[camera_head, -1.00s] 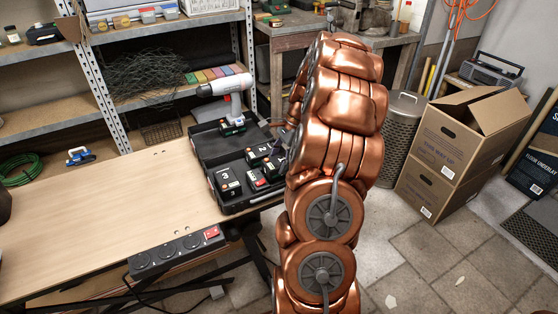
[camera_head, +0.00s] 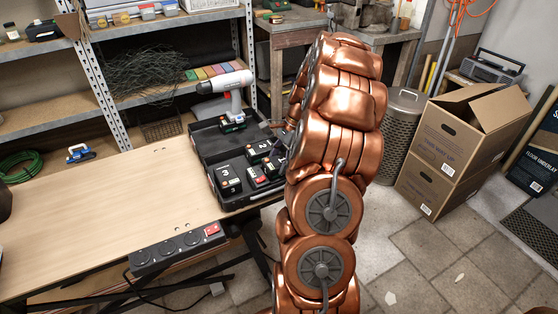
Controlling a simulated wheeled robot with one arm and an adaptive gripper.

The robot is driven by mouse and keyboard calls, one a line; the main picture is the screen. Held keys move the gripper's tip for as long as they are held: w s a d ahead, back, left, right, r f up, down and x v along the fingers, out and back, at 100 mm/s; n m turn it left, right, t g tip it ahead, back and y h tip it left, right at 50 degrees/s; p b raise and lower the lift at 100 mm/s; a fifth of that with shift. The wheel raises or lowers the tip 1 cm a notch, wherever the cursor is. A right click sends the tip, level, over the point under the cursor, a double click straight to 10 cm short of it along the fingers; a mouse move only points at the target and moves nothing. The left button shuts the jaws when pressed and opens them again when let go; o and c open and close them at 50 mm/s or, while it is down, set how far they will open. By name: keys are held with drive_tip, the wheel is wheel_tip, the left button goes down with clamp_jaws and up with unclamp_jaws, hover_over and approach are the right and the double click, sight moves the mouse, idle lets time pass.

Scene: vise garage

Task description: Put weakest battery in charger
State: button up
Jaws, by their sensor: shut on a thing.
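Black batteries with white number labels lie in an open black case (camera_head: 238,206) on the bench. Battery 3 (camera_head: 228,180) is at the front left, and battery 2 (camera_head: 258,150) is further back. A black unit with a red part (camera_head: 258,178) sits between them at the front; I cannot tell if it is the charger. Another dark block (camera_head: 272,165) lies to its right. My gripper (camera_head: 281,142) is at the right side of the case, mostly hidden behind my copper arm. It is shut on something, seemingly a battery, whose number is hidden.
A white drill (camera_head: 228,90) stands at the back of the case. A power strip (camera_head: 178,250) with a red switch hangs on the bench front. Cardboard boxes (camera_head: 450,150) and a metal bin (camera_head: 402,125) stand right.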

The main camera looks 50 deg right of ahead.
drive_tip(key=shift+f, duration=0.4)
idle(0.3)
drive_tip(key=o, duration=1.6)
drive_tip(key=shift+o, duration=0.4)
drive_tip(key=shift+o, duration=0.7)
drive_tip(key=shift+r+p, duration=1.8)
drive_tip(key=shift+r, duration=1.7)
